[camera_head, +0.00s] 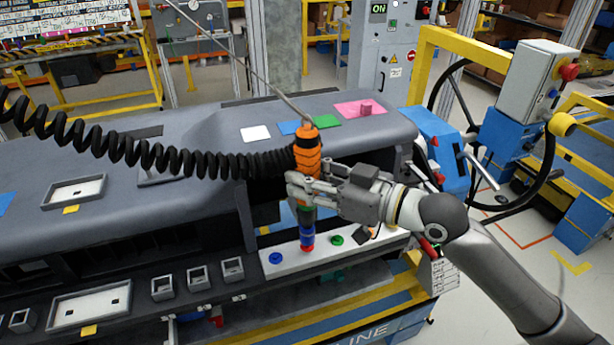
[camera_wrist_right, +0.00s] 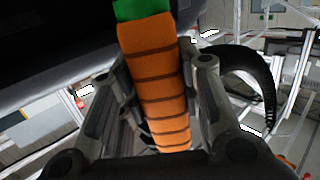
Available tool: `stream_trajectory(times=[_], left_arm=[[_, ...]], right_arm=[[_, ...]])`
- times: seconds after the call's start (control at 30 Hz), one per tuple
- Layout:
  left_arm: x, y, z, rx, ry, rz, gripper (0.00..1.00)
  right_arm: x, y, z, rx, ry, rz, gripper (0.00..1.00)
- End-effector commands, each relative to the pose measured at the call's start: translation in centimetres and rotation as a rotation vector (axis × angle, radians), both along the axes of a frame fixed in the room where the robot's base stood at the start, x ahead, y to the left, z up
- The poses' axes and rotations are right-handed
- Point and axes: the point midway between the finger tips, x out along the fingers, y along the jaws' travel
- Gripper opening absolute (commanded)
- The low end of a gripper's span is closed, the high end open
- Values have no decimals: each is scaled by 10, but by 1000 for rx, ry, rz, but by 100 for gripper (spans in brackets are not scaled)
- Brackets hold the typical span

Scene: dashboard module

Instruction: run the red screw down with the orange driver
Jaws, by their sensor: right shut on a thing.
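The orange driver (camera_head: 308,155) hangs upright from a cable, with a black coiled hose running off to the left. The driver's blue lower end (camera_head: 307,234) points down at the red screw (camera_head: 307,248) on the white strip (camera_head: 325,251). The tip appears to meet the screw; exact contact cannot be told. My left gripper is not in view.
A blue screw (camera_head: 275,258) and a green screw (camera_head: 337,240) stand on either side of the red one. A small black and orange part (camera_head: 364,233) lies at the strip's right. The grey dashboard (camera_head: 215,125) rises behind. Square holders (camera_head: 197,278) line the left front.

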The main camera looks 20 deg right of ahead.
Motion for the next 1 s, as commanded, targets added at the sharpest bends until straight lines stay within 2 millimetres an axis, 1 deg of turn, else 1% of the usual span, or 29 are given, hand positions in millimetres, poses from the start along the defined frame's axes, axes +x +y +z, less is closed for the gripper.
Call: stream_trajectory(times=[0.43,1.0], left_arm=[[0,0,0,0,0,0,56],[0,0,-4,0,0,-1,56]], right_arm=[[0,-1,0,1,0,-2,0],[0,-1,-5,1,1,-2,0]])
